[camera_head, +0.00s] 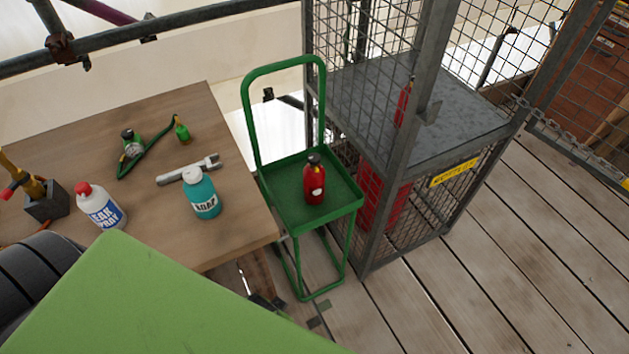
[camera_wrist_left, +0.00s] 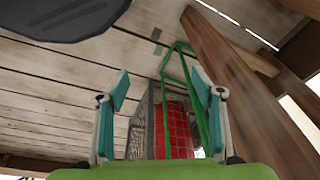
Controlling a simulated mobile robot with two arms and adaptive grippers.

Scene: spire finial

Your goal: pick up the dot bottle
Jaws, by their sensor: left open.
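A red bottle with a black cap and a small pale mark (camera_head: 314,183) stands upright on the tray of the green trolley (camera_head: 284,216); it looks like the dot bottle. Another red bottle (camera_head: 403,103) stands behind mesh on the cage shelf, partly hidden by a post. My left gripper (camera_wrist_left: 160,92) is open in the left wrist view, with teal finger pads apart and nothing between them. That view looks low across the floor planks toward the trolley's green frame (camera_wrist_left: 187,75) and a large red cylinder (camera_wrist_left: 172,130). My right gripper is not in view.
The wooden table (camera_head: 180,215) left of the trolley holds a teal soap bottle (camera_head: 201,193), a white leak-spray bottle (camera_head: 100,206), a wrench (camera_head: 188,169) and a gauge with hose (camera_head: 132,148). The mesh cage (camera_head: 385,140) stands close right of the trolley. Floor planks (camera_head: 500,270) at right are clear.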

